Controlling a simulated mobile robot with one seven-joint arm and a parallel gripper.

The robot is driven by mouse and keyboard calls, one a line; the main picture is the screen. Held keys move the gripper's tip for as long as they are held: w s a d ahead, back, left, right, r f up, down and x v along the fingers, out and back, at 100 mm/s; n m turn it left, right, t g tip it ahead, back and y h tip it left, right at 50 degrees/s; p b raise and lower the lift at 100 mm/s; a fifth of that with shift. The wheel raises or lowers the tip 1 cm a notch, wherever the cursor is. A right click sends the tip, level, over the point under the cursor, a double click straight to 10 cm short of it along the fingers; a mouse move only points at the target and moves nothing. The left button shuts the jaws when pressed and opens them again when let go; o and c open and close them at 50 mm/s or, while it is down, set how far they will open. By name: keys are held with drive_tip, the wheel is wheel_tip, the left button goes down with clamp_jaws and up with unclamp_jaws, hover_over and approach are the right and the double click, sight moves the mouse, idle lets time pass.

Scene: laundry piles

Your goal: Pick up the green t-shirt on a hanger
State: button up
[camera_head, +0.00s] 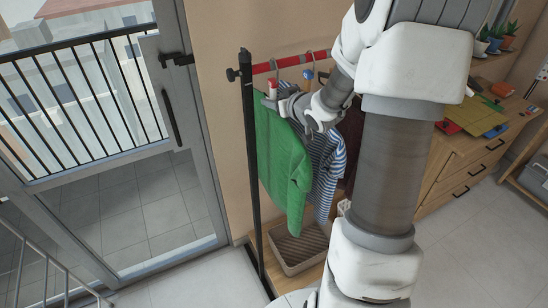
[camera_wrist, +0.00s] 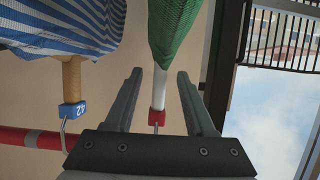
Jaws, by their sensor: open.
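The green t-shirt (camera_head: 282,165) hangs at the left end of a red rail (camera_head: 290,61). In the wrist view its green cloth (camera_wrist: 172,28) is at the top centre, on a white hanger (camera_wrist: 158,85) with a red block (camera_wrist: 157,117) near its hook. My gripper (camera_head: 284,103) is at the top of the shirt. In the wrist view my gripper (camera_wrist: 159,74) is open, with the white hanger between its two fingers and a gap on each side. The shirt's far side is hidden.
A blue-and-white striped shirt (camera_head: 329,165) hangs close on the right; its wooden hanger (camera_wrist: 72,78) has a blue tag (camera_wrist: 72,109). A black rack post (camera_head: 251,150) stands left. A basket (camera_head: 298,248) sits below. A wooden dresser (camera_head: 465,165) stands right.

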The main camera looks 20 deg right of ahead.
drive_tip(key=shift+w+f, duration=0.2)
drive_tip(key=shift+w, duration=0.3)
clamp_jaws()
idle(1.1)
